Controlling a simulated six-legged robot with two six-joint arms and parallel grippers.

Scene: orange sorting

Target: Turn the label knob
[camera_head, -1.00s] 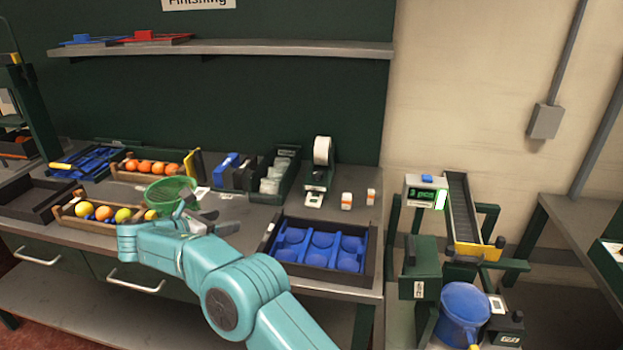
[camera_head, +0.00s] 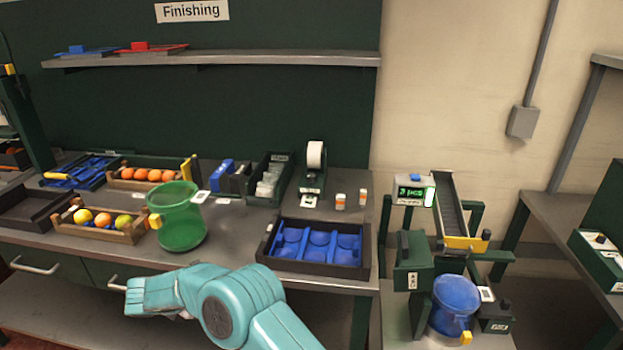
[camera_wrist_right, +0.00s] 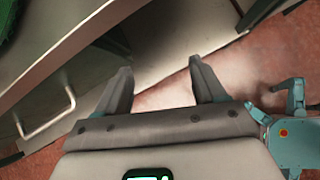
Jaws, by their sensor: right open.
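A label dispenser (camera_head: 312,182) with a white roll (camera_head: 315,155) stands at the back of the bench in the head view. I cannot make out a knob on it at this size. My right arm comes in from the bottom of the head view, low in front of the bench; its fingers are hidden there. In the right wrist view my right gripper (camera_wrist_right: 162,82) is open and empty, with its two fingers apart above the reddish floor. It is well away from the dispenser. My left gripper is not in view.
A green basket (camera_head: 180,230) stands at the bench's front, beside a wooden crate of fruit (camera_head: 128,233). A dark tray with blue cups (camera_head: 267,243) lies in front of the dispenser. A drawer handle (camera_wrist_right: 52,128) is near my right gripper.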

